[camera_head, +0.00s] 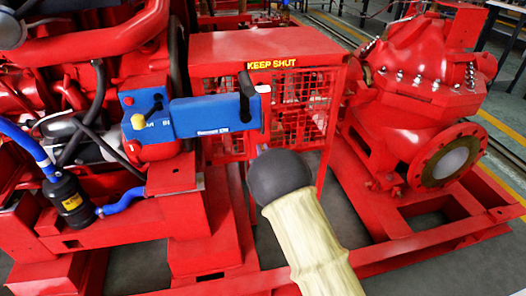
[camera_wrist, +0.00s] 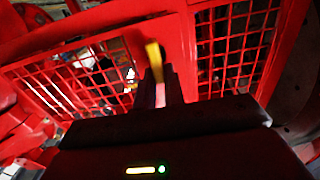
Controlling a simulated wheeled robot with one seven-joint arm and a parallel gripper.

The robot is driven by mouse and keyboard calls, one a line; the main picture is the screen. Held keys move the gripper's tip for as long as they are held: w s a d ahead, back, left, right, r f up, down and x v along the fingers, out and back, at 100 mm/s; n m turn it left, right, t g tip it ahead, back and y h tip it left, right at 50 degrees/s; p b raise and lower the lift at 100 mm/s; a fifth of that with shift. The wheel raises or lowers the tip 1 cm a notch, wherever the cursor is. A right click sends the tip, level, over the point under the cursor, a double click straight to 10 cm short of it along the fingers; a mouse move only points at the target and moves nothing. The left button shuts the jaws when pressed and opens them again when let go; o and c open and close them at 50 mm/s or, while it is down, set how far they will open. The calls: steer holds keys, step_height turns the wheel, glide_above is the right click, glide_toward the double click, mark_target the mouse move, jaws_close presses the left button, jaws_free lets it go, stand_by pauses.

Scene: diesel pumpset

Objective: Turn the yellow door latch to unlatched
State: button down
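The yellow door latch (camera_wrist: 154,56) shows in the wrist view as a short, slightly tilted bar in front of a solid red post between two mesh panels. My gripper (camera_wrist: 160,72) is right at it, its two dark fingers a narrow gap apart. The lower end of the latch meets the fingertips. I cannot tell whether the fingers press on it. In the head view the red guard cage (camera_head: 265,46) carries a yellow KEEP SHUT label (camera_head: 272,63). The latch cannot be made out there, and I cannot clearly identify my gripper.
A red engine (camera_head: 95,40) with black and blue hoses fills the left. A red pump (camera_head: 425,75) with a round flange (camera_head: 447,155) stands to the right. Red base rails (camera_head: 420,250) run along the front. Grey floor shows between them.

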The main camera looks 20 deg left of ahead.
steer(key=shift+n, duration=0.3)
steer(key=n+p, duration=0.2)
steer(key=n, duration=0.2)
steer(key=a+n+p, duration=0.1)
steer(key=n+p, duration=0.1)
steer(key=n, duration=0.3)
steer(key=s+f+n+p, duration=0.1)
steer(key=n+p, duration=0.1)
steer(key=n, duration=0.2)
steer(key=shift+a, duration=0.3)
steer(key=shift+f+n+p, duration=0.25)
steer(key=shift+n+p, duration=0.1)
steer(key=shift+n, duration=0.75)
steer(key=shift+f+n+p, duration=0.2)
steer(key=shift+n+p, duration=0.15)
steer(key=shift+n, duration=0.75)
steer(key=c, duration=1.5)
jaws_free()
